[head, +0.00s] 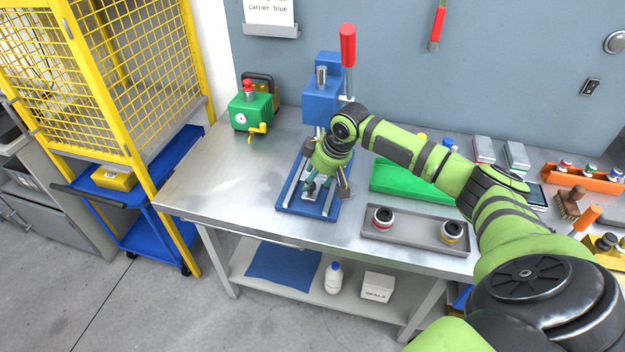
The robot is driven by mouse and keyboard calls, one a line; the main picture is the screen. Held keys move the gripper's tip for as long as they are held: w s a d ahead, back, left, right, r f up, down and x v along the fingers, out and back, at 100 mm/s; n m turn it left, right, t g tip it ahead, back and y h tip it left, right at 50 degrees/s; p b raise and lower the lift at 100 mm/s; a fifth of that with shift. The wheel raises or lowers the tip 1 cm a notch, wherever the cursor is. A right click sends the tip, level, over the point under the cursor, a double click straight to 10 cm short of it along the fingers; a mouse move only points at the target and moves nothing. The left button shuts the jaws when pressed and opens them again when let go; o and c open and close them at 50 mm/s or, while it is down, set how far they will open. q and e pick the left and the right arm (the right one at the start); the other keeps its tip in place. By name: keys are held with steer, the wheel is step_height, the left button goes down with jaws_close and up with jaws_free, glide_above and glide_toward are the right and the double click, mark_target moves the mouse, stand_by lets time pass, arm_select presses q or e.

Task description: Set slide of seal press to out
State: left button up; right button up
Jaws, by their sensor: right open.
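The blue seal press (322,105) stands on the metal workbench near the wall, with a red-handled lever (348,46) pointing up. Its blue base (292,204) lies toward the front of the bench. The slide (308,198) shows only in part, as a light metal piece low on the base. My right gripper (326,192) is open and points down over the press base, at the slide. The gripper and wrist hide much of the slide, so I cannot tell whether they touch. My left gripper is not in the head view.
A green device (251,112) with a yellow tap stands left of the press. The bench's left end (200,185) is clear. A yellow cage (140,85) stands further left.

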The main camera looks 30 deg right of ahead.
steer(key=shift+x, duration=1.45)
jaws_close()
steer(key=shift+a, duration=0.1)
